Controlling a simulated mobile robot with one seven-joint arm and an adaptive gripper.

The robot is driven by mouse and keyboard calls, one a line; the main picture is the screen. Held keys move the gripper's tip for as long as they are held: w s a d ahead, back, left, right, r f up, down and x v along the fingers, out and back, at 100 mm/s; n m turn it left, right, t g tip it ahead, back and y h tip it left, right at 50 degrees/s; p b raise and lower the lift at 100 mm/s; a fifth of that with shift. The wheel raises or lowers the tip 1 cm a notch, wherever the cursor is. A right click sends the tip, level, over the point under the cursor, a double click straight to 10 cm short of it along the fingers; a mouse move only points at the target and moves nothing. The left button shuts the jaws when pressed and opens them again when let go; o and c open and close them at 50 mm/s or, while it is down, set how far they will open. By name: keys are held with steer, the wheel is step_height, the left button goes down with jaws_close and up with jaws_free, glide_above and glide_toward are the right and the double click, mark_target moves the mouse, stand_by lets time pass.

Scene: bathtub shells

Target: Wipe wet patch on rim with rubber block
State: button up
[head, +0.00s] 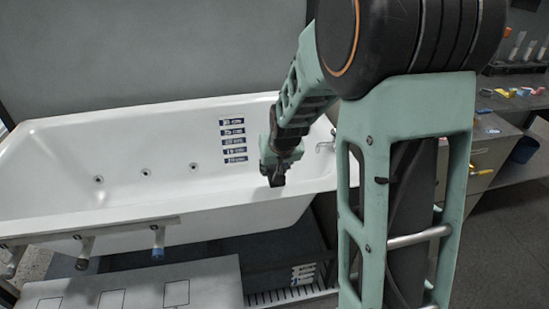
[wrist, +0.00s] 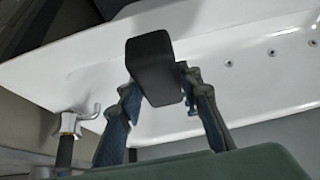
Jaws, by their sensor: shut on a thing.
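My gripper (wrist: 157,100) is shut on a black rubber block (wrist: 150,62), which sticks out past the fingertips in the wrist view. In the head view my gripper (head: 275,178) hangs over the near rim of the white bathtub (head: 130,217), towards its right end. The block is a small dark shape there, at or just above the rim; I cannot tell whether it touches. The tub also fills much of the wrist view (wrist: 70,85). I cannot make out the wet patch on the rim in either view.
A chrome tap (wrist: 75,122) stands at the tub's end. Labelled strips (head: 233,142) are on the tub's inner wall. A workbench (head: 510,110) with small coloured items and a blue bin (head: 524,149) are at right.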

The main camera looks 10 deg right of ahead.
steer(key=shift+r+p, duration=0.55)
steer(key=shift+r, duration=0.65)
